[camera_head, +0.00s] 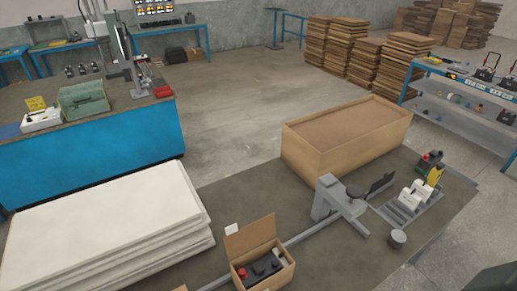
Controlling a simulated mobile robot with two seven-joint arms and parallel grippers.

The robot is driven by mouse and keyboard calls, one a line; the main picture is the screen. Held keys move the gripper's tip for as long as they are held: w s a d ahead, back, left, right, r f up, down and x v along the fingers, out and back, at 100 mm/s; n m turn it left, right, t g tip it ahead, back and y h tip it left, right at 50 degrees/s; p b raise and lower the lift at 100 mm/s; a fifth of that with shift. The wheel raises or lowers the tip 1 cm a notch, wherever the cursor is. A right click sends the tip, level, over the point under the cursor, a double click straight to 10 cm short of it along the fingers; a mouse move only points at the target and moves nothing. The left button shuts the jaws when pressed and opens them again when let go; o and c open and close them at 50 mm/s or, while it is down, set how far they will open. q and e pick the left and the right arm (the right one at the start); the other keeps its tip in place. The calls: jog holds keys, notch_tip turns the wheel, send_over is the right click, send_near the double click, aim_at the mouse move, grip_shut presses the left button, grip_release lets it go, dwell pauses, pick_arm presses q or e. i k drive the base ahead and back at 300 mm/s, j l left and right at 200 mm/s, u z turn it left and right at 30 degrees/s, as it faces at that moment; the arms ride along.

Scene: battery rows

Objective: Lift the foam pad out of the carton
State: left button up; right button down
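A small open carton (266,271) stands at the front middle of the brown work surface, its rear flap (250,236) raised. Inside it are a dark block (262,268) with a red part and a pale grey piece (279,256). I cannot make out a foam pad for certain. A small white piece (231,229) shows at the flap's upper left corner; I cannot tell what it is or whether it touches the flap. Neither of my grippers can be made out in this view.
A stack of white sheets (100,235) lies to the left. A grey bracket (338,202) and a long rail stand right of the carton. A large wooden-sided box (355,150) is behind. A grey cylinder (396,239) and small parts stand at the right.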

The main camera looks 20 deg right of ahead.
aim_at(279, 254)
jog(key=z, duration=0.3)
jog(key=i+j+z, duration=0.15)
jog(key=z, duration=0.2)
jog(key=i+j+z, duration=0.25)
jog(key=z, duration=0.15)
